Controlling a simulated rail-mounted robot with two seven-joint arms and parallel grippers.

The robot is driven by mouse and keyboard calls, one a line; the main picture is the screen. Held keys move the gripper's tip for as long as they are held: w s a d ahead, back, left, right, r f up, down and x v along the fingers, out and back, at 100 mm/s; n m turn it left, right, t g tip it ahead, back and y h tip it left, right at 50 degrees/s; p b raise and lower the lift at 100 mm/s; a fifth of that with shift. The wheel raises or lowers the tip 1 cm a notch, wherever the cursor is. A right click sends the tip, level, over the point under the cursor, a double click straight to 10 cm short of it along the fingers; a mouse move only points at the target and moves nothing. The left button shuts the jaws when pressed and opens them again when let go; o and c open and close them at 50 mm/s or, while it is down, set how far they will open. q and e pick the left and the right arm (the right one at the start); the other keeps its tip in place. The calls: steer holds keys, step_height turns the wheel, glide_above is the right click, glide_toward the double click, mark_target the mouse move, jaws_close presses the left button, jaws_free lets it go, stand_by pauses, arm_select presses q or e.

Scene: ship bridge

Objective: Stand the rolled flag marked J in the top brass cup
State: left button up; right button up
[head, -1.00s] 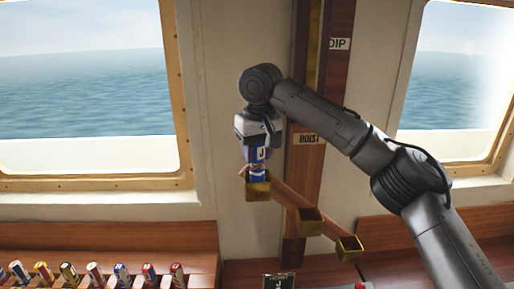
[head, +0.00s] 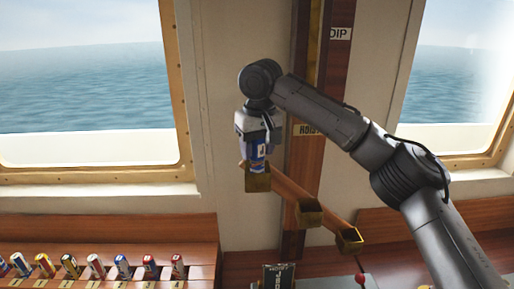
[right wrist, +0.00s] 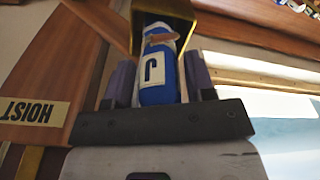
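The rolled flag marked J (head: 258,151) is blue and white with a J label. It stands roughly upright, its lower end inside the top brass cup (head: 257,182) at the upper left end of the slanted wooden arm. My right gripper (head: 257,148) is above the cup with its fingers on both sides of the flag, seemingly shut on it. In the right wrist view the flag (right wrist: 158,80) lies between the two fingers (right wrist: 160,82), its far end with a tan tie within the brass cup's mouth (right wrist: 178,12). The cup's inside bottom is hidden. My left gripper is not in view.
Two lower brass cups (head: 308,213) and (head: 349,240) look empty. A wooden post with a HOIST label (head: 304,130) stands behind my right arm. Several rolled flags (head: 96,266) stand in a rack at lower left.

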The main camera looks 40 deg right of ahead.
steer(key=o, duration=0.3)
steer(key=shift+r, duration=0.6)
steer(key=r, duration=0.3)
steer(key=s+r+p, duration=0.1)
steer(key=r, duration=0.7)
steer(key=shift+s+a+r, duration=0.2)
steer(key=shift+r, duration=0.05)
steer(key=shift+s+r+p, duration=0.1)
steer(key=shift+r+p, duration=0.2)
steer(key=shift+r, duration=0.25)
